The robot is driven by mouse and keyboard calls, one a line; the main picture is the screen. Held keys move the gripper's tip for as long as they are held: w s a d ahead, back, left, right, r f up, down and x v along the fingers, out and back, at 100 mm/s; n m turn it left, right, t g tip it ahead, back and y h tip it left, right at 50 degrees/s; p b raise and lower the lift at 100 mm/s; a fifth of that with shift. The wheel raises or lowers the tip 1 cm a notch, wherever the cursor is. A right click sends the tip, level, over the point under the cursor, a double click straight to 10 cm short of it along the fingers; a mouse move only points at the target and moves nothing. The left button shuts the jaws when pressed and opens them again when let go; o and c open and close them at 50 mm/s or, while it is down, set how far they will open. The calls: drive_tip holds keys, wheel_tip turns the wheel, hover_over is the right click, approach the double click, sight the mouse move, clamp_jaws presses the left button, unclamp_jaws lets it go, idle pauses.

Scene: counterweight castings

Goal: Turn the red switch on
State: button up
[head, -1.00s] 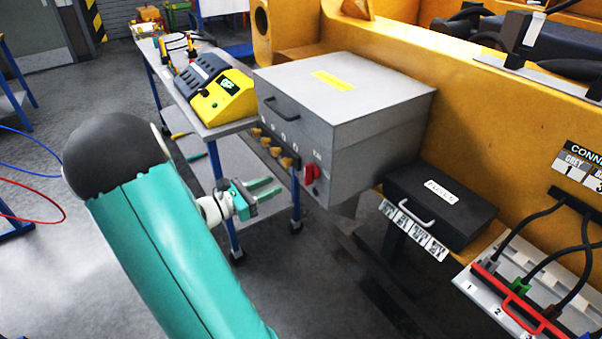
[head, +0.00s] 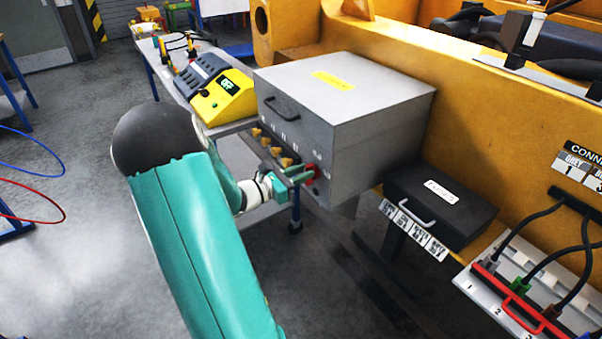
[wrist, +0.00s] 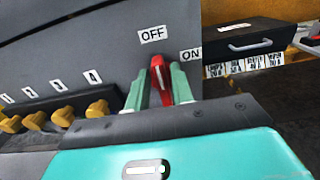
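The red switch (wrist: 158,75) is on the grey box's side, near OFF and ON labels in the wrist view. Its lever points up, leaning slightly toward the OFF label (wrist: 153,34); the ON label (wrist: 191,54) is to its right. My gripper (wrist: 160,88) is open, with one green finger on each side of the lever. The gap is narrow, and I cannot tell whether either finger touches it. In the head view my gripper (head: 302,172) is at the switch (head: 312,173), partly covering it.
The grey box (head: 340,100) has several yellow knobs (wrist: 60,116) left of the switch. A black case (head: 440,205) sits to the right against the yellow frame (head: 470,90). A bench (head: 235,127) with a yellow device (head: 222,98) stands behind. Open floor lies at left.

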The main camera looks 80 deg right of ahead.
clamp_jaws()
drive_tip(key=shift+m, duration=0.4)
drive_tip(key=shift+s+a+f+m, duration=0.2)
drive_tip(key=shift+f+m, duration=0.1)
drive_tip(key=shift+m, duration=2.55)
drive_tip(key=shift+s+a+f+m, duration=0.2)
drive_tip(key=shift+a+f+m, duration=0.1)
drive_tip(key=shift+m, duration=2.6)
drive_tip(key=shift+s+a+f+m, duration=0.2)
drive_tip(key=shift+f+m, duration=0.1)
drive_tip(key=shift+m, duration=2.55)
drive_tip(key=shift+o, duration=1.7)
unclamp_jaws()
